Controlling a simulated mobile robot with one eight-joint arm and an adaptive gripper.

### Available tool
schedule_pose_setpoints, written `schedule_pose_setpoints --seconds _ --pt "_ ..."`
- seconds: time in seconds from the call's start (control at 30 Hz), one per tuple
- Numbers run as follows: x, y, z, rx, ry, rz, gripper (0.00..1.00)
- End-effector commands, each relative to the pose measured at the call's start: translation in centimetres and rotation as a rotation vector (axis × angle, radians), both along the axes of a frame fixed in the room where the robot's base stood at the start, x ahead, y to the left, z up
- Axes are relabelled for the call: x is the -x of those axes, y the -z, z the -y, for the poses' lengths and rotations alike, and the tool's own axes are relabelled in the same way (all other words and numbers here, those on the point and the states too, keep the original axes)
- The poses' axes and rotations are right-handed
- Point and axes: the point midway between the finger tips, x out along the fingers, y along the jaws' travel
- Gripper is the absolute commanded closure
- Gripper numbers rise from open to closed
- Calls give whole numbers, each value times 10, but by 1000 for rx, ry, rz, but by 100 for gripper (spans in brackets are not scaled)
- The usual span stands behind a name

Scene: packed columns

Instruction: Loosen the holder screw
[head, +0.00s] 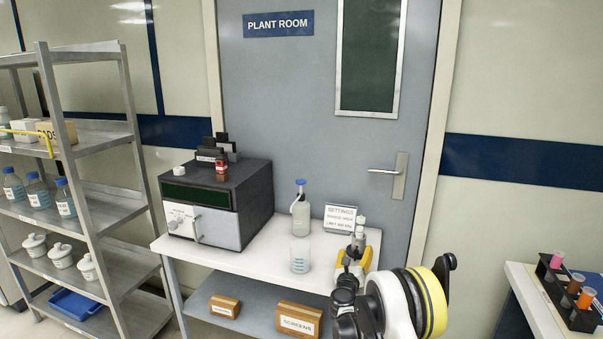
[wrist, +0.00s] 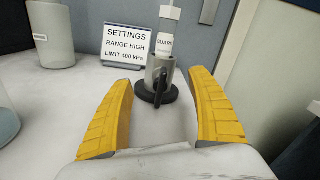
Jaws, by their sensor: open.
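A grey upright holder (wrist: 153,67) on a black round base stands on the white tabletop in the wrist view. A dark screw (wrist: 159,82) with a lever-like handle is on its front. A white column labelled GUARD (wrist: 166,42) stands upright in the holder; its top is cut off by the frame. In the head view the holder (head: 358,241) is small, just beyond my gripper. My gripper (wrist: 163,77) is open and empty. Its yellow fingers lie left and right of the holder in the picture, with the screw between them and no visible contact. My gripper also shows in the head view (head: 353,258).
A settings sign (wrist: 130,47) stands just left behind the holder. A wash bottle (head: 300,215) and a beaker (head: 300,256) stand left on the table (head: 262,262). A dark instrument box (head: 214,200) fills the table's left side. The door (head: 290,90) is behind.

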Motion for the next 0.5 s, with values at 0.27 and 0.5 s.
schedule_pose_setpoints --seconds 0.27,0.5 --pt "19 0 -7 0 -1 0 32" --pt "44 0 -14 0 -1 0 32"
